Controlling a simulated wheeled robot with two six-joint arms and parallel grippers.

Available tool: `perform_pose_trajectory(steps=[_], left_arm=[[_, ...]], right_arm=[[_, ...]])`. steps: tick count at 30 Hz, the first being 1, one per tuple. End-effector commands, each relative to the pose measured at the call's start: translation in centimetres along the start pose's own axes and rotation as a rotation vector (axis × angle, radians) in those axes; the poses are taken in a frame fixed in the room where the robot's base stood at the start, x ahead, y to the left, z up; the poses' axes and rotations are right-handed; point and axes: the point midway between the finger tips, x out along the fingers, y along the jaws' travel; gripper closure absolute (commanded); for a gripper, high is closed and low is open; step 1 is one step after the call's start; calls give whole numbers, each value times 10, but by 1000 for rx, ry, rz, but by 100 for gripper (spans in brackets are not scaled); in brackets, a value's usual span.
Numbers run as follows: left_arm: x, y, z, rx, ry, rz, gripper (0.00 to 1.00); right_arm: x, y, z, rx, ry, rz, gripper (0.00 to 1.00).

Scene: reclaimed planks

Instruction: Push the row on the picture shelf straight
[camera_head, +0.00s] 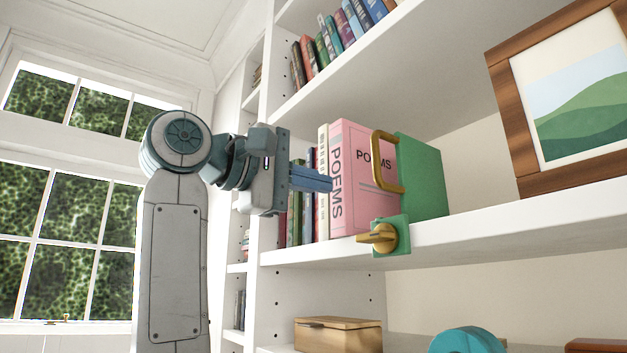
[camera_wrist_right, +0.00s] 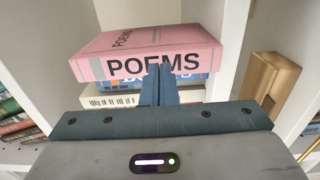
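A row of upright books stands on the middle white shelf (camera_head: 520,215). At its right end is a pink POEMS book (camera_head: 362,185), its spine facing out; it also fills the upper part of the right wrist view (camera_wrist_right: 150,50). A green block with a brass handle (camera_head: 425,175) stands against the pink book's right side. My right gripper (camera_head: 328,183) is shut and empty. Its fingertips overlap the lower edge of the POEMS spine in the right wrist view (camera_wrist_right: 160,72); contact is unclear. My left gripper is out of view.
A green clamp with a brass knob (camera_head: 392,236) sits on the shelf's front edge. A wood-framed picture (camera_head: 520,150) leans at the right. Books (camera_head: 330,42) stand on the shelf above. A wooden box (camera_head: 338,335) and a teal round object (camera_head: 466,341) are below.

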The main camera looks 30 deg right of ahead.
Motion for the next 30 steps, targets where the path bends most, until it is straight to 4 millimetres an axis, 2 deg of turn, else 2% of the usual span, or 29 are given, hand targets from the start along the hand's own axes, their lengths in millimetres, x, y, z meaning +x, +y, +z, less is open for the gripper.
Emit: perform_pose_trajectory(steps=[30], left_arm=[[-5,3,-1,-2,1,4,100]], right_arm=[[26,0,0,1,-1,-1,100]])
